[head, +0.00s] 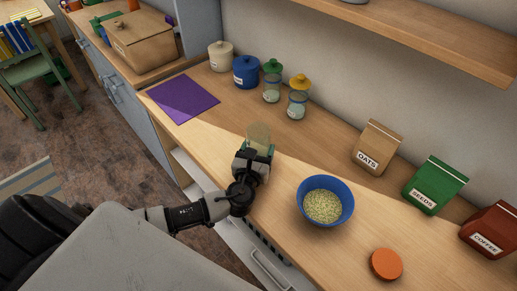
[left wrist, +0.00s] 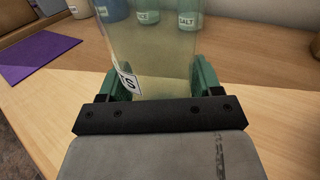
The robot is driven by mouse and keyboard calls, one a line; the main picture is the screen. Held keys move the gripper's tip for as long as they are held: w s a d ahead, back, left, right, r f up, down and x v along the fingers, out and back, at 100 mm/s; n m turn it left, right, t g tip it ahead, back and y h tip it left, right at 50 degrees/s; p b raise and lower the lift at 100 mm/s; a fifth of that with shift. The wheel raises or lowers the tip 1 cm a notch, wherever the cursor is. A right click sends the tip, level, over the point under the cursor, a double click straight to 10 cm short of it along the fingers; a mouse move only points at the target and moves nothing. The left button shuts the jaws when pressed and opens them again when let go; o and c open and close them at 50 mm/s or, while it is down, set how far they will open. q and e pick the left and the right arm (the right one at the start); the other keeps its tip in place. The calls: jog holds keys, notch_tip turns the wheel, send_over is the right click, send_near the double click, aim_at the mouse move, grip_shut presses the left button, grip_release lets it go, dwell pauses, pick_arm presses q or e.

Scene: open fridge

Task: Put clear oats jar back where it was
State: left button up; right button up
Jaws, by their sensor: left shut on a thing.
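The clear oats jar (head: 258,134) has no lid, looks empty and is above the front part of the counter, left of the blue bowl. My left gripper (head: 256,154) is shut on it, its fingers hiding the lower part. In the left wrist view the clear jar (left wrist: 152,45) stands between the green fingertips, with a white label ending in "S" partly showing. I cannot tell whether its base touches the counter. My right gripper is not in view.
The blue bowl (head: 325,187) holds pale flakes. An orange lid (head: 386,264) lies on the counter. Jars with green (head: 272,82) and yellow (head: 297,97) lids stand by the wall, beside blue (head: 246,72) and cream canisters. A purple mat (head: 182,98) lies left; bags (head: 376,147) stand right.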

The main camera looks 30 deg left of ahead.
pick_arm(q)
jog(key=shift+r, duration=0.1)
jog(key=o, duration=0.9)
jog(key=shift+o, duration=0.7)
jog(key=b+v, duration=0.1)
jog(key=v, duration=1.1)
jog(key=shift+s, duration=0.1)
